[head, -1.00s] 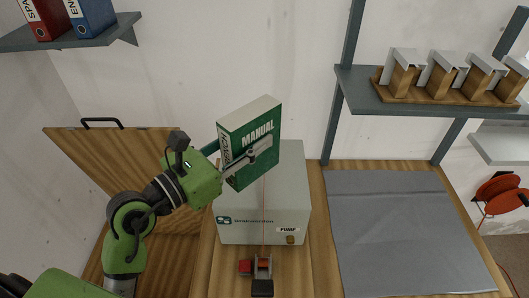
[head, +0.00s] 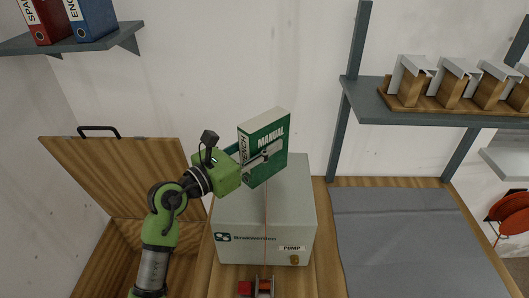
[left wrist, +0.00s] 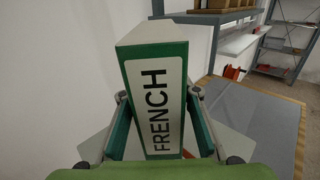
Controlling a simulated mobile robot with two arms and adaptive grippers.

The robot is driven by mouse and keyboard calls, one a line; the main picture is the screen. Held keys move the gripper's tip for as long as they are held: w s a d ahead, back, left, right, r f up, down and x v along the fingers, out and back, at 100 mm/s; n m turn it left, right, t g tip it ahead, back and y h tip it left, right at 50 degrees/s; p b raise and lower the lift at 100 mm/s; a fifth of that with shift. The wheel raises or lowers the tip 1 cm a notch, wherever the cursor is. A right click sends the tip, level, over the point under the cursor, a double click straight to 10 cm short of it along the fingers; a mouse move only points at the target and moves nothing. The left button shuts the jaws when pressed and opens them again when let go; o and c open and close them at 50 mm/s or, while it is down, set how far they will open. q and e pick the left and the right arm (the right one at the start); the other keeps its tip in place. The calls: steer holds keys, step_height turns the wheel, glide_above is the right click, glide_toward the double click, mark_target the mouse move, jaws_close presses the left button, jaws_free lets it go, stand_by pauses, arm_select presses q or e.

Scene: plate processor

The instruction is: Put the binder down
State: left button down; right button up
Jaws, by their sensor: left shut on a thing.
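The binder (head: 264,140) is green and white, with "MANUAL" on its cover and "FRENCH" on its spine label. In the left wrist view the binder (left wrist: 155,95) stands between the two fingers, spine toward the camera. My left gripper (head: 260,156) is shut on the binder and holds it slightly tilted in the head view. The binder appears in front of the back part of the grey pump box (head: 240,215); whether it touches the box top is unclear. My right gripper is not in view.
A shelf (head: 70,38) with a red and a blue binder is at upper left. A wooden chest with a raised lid (head: 110,165) is at left. A grey mat (head: 400,240) lies clear at right, below a shelf (head: 420,112) with several wood-and-metal pieces.

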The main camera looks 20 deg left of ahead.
arm_select(q)
steer(key=f, duration=0.3)
steer(key=shift+w+f+p, duration=0.15)
steer(key=shift+w+p, duration=0.25)
steer(key=shift+f, duration=0.25)
steer(key=shift+f, duration=0.15)
steer(key=c, duration=1.9)
jaws_free()
steer(key=shift+f, duration=0.15)
steer(key=o, duration=0.4)
steer(key=shift+s, duration=0.1)
steer(key=shift+r, duration=0.2)
